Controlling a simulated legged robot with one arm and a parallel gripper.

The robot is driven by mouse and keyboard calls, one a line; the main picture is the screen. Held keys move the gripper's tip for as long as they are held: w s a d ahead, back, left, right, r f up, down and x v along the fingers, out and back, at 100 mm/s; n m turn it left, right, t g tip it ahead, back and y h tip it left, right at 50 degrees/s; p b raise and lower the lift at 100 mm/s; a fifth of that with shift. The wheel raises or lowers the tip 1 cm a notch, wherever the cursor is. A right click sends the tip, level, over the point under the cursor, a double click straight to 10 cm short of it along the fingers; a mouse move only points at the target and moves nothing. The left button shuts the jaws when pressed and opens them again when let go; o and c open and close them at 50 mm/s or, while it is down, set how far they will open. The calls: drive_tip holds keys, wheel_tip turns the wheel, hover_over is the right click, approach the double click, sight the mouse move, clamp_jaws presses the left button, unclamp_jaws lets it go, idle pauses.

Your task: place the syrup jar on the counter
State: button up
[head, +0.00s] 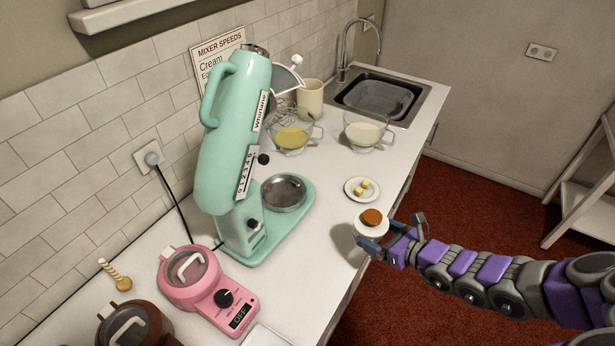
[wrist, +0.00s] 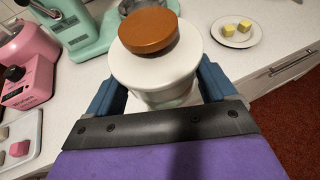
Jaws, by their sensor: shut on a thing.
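The syrup jar (head: 372,224) is a white jar with a round orange-brown top. It also shows large in the wrist view (wrist: 155,68). My gripper (head: 371,241) is shut on the jar, with one blue finger on each side of it. In the wrist view the fingers (wrist: 160,92) flank the jar's lower part. The jar is upright at the front edge of the white counter (head: 335,200). I cannot tell whether its base touches the counter, since my gripper hides it.
A small plate (head: 352,191) with yellow cubes lies just behind the jar. A mint mixer (head: 230,150) and a pink appliance (head: 207,285) stand to the left. Glass bowls (head: 290,137) and a sink (head: 380,98) are farther back. Counter between mixer and jar is clear.

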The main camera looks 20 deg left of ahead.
drive_tip(key=s+f+n+g, duration=0.1)
drive_tip(key=s+a+f+n+g+y, duration=0.1)
drive_tip(key=s+f, duration=0.1)
drive_tip(key=s+a+f+g, duration=0.1)
drive_tip(key=shift+s+a+f+n, duration=0.2)
drive_tip(key=shift+f+n, duration=0.1)
drive_tip(key=shift+n, duration=0.1)
drive_tip(key=w+a, duration=0.2)
drive_tip(key=w, duration=0.2)
drive_tip(key=w+a+f+b, duration=0.1)
drive_tip(key=w+a, duration=0.1)
drive_tip(key=w, duration=0.2)
drive_tip(key=w+a, duration=0.2)
drive_tip(key=w, duration=0.3)
drive_tip(key=shift+w+a+f, duration=0.1)
drive_tip(key=shift+a+f, duration=0.1)
drive_tip(key=shift+f, duration=0.1)
drive_tip(key=shift+w+a+b, duration=0.3)
drive_tip(key=shift+w+a, duration=0.05)
drive_tip(key=shift+w, duration=0.2)
wheel_tip(320, 180, down, 4)
drive_tip(key=shift+d+r+b, duration=0.1)
drive_tip(key=shift+r+b, duration=0.15)
drive_tip(key=shift+b, duration=0.3)
drive_tip(key=o, duration=1.3)
drive_tip(key=shift+r, duration=0.1)
